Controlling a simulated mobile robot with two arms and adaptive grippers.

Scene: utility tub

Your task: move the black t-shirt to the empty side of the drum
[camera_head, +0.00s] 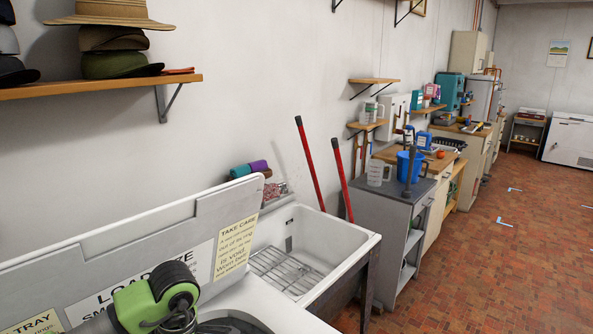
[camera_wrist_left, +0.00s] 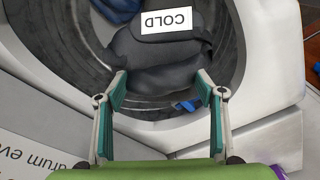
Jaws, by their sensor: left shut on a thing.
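In the left wrist view, the black t-shirt (camera_wrist_left: 155,78) is a dark, bunched bundle between the fingers of my left gripper (camera_wrist_left: 161,88), which is shut on it. A white label reading COLD shows upside down at the bundle's upper part. The bundle is over or in the drum (camera_wrist_left: 75,60), whose dark ringed wall curves around it; I cannot tell its height. In the head view, my left gripper (camera_head: 182,318) is over the washer opening at the lower edge. Only a dark part of the drum shows there, and the t-shirt is hidden. My right gripper is not in view.
Dark blue cloth (camera_wrist_left: 116,8) lies in the drum at the top of the wrist view. A small blue piece (camera_wrist_left: 187,105) shows near the right finger. The raised washer lid (camera_head: 150,235) stands behind. A white sink (camera_head: 318,242) with a rack is to the right.

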